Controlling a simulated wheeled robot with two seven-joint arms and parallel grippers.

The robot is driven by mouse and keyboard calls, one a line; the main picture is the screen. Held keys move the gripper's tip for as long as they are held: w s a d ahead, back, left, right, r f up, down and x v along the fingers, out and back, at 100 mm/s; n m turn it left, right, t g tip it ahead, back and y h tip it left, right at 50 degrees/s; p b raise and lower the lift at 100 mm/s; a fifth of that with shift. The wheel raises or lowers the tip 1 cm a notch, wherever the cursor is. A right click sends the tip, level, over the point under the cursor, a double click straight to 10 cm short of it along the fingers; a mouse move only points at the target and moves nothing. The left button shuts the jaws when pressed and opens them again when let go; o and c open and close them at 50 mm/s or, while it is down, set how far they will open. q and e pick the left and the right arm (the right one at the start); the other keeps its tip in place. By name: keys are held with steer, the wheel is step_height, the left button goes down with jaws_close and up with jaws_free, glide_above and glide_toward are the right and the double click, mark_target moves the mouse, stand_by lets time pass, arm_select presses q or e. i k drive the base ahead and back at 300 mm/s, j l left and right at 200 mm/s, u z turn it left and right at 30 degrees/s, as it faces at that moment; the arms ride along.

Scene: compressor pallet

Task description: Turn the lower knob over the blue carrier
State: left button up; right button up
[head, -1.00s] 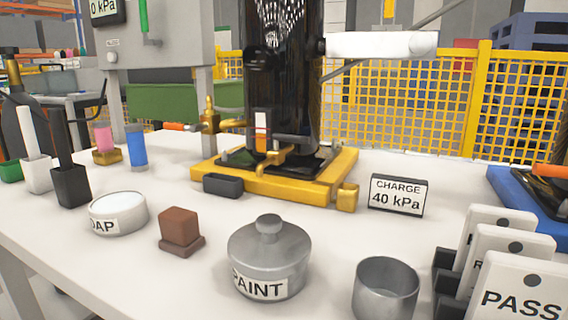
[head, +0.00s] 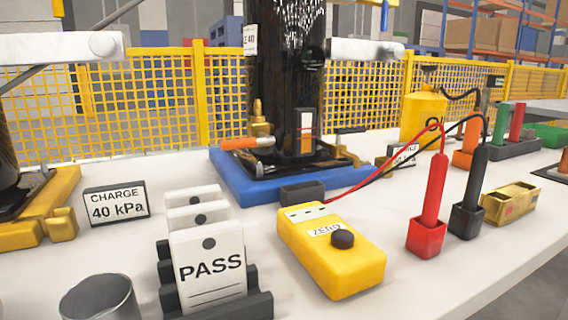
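The blue carrier (head: 232,182) stands on the white table in the middle of the head view, with a tall black compressor (head: 285,85) on it. At the compressor's lower left is a brass valve (head: 259,118) with an orange handle (head: 244,143) pointing left. Low on the right side is a small dark handle (head: 350,130) on a brass fitting. Which of these is the lower knob I cannot tell. A white cylinder (head: 360,50) sticks out at the upper right. Neither of my grippers is in view.
In front stand a yellow ZERO meter (head: 335,262) with red and black probes in holders, a rack of PASS cards (head: 208,265) and a metal cup (head: 100,300). A CHARGE 40 kPa sign (head: 116,203) and the yellow carrier (head: 40,220) are left. A yellow fence is behind.

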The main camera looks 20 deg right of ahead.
mark_target(396, 51)
steer(key=z, duration=0.85)
steer(key=i+j+z, duration=0.15)
steer(key=i+j, duration=0.1)
